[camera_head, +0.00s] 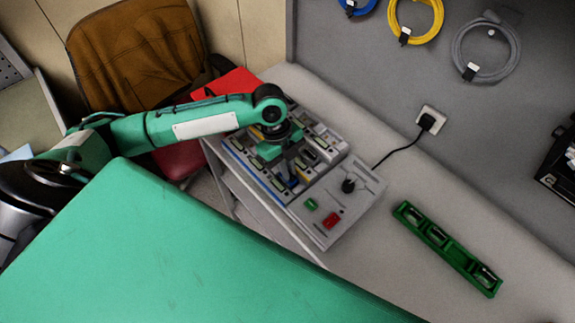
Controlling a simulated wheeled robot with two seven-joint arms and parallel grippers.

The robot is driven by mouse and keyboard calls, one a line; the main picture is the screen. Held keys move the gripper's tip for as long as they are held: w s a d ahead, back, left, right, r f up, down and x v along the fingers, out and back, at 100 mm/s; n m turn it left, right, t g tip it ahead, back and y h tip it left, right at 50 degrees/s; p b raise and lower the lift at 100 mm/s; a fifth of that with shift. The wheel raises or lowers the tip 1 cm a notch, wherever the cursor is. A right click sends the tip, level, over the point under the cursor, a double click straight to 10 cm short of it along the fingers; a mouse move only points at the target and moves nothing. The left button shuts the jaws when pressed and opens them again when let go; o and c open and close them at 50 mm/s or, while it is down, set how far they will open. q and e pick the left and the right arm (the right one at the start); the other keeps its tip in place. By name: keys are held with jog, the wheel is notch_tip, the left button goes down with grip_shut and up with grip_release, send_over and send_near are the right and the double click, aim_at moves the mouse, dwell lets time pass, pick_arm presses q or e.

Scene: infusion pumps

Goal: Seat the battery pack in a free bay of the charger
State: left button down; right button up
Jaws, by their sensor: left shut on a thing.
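The charger (330,206) is a grey unit with rows of bays and a panel with a black knob, a green button and a red button. It stands on the bench at the middle of the head view. Several bays hold packs with pale green tops. My left gripper (288,174) points down over the bays near the panel and is shut on the battery pack. The pack is mostly hidden by the gripper, and I cannot tell whether it is inside a bay or above it. My right gripper is not in view.
A green tray (447,248) with dark slots lies on the bench (395,180) to the right. A black plug and cord (404,144) run from the wall socket to the charger. A brown jacket-covered chair (138,55) stands behind my left arm. The bench between charger and tray is clear.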

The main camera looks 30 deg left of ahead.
pick_arm(q)
jog(key=c, duration=1.4)
grip_release()
jog(key=shift+s, duration=0.1)
jog(key=shift+w+a+r, duration=0.2)
jog(key=shift+w+r, duration=0.05)
jog(key=shift+r, duration=0.25)
jog(key=s+b+v, duration=0.1)
jog(key=b+v, duration=0.2)
jog(key=v, duration=0.9)
jog(key=shift+w+r, duration=0.3)
jog(key=shift+a, duration=0.15)
jog(key=shift+s+f, duration=0.1)
